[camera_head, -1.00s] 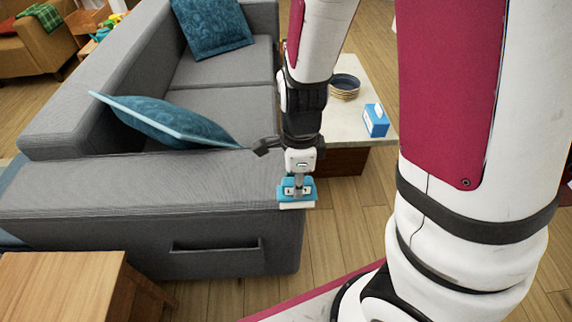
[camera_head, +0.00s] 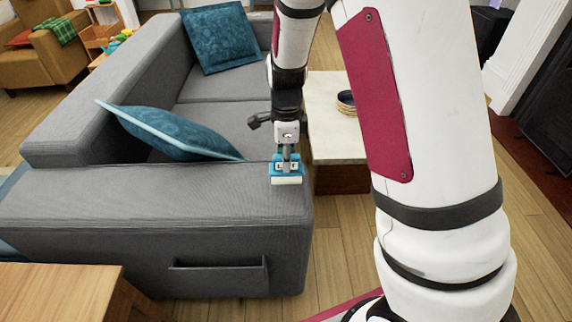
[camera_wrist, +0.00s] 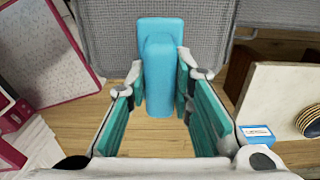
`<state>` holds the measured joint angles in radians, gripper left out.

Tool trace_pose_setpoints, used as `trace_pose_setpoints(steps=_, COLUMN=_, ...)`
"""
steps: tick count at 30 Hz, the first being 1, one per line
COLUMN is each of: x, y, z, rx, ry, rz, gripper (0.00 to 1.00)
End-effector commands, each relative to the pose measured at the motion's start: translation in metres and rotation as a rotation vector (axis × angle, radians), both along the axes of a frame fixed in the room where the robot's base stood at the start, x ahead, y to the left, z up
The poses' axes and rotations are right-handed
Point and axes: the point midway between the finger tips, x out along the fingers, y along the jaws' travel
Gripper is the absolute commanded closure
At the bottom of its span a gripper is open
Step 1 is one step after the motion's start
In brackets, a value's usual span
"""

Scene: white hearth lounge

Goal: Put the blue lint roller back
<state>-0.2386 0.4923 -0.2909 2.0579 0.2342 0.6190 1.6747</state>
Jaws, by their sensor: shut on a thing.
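The blue lint roller (camera_wrist: 158,78) is held between the two teal-padded fingers of my gripper in the wrist view. In the head view my gripper (camera_head: 287,165) points down near the front right corner of the grey sofa's arm. The lint roller (camera_head: 287,179) shows there as a small blue and white piece at the fingertips. It appears in front of or above the sofa arm (camera_head: 120,205); I cannot tell whether they touch. The wrist view shows grey sofa fabric beyond the roller.
The sofa arm's front face has a slit pocket (camera_head: 218,277). A wooden table (camera_head: 55,290) stands at lower left. A pale-topped coffee table (camera_head: 335,115) with stacked bowls (camera_head: 346,102) stands behind my arm. Wooden floor lies between.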

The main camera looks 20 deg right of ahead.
Motion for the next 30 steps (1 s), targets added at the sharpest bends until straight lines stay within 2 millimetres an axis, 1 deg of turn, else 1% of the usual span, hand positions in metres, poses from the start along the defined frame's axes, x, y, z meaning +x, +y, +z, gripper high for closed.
trace_pose_setpoints(steps=1, x=0.0, y=0.0, z=-0.011, rx=0.0, ry=0.003, rz=-0.001, gripper=1.0)
trace_pose_setpoints(steps=3, x=0.0, y=0.0, z=-0.018, rx=0.0, ry=0.001, rz=-0.001, gripper=1.0)
trace_pose_setpoints(steps=11, x=0.0, y=0.0, z=-0.019, rx=0.0, ry=-0.001, rz=0.0, gripper=1.0)
trace_pose_setpoints(steps=15, x=0.0, y=0.0, z=-0.022, rx=0.0, ry=0.0, rz=0.001, gripper=1.0)
trace_pose_setpoints(steps=16, x=0.0, y=0.0, z=-0.022, rx=0.0, ry=0.0, rz=0.001, gripper=0.74)
trace_pose_setpoints(steps=17, x=0.0, y=0.0, z=-0.022, rx=0.0, ry=-0.001, rz=0.001, gripper=0.67)
trace_pose_setpoints(steps=18, x=0.0, y=0.0, z=-0.022, rx=0.0, ry=-0.001, rz=0.001, gripper=0.59)
trace_pose_setpoints(steps=26, x=0.0, y=0.0, z=-0.022, rx=0.0, ry=-0.001, rz=0.001, gripper=0.59)
trace_pose_setpoints(steps=30, x=0.0, y=0.0, z=-0.016, rx=0.0, ry=-0.002, rz=0.001, gripper=0.59)
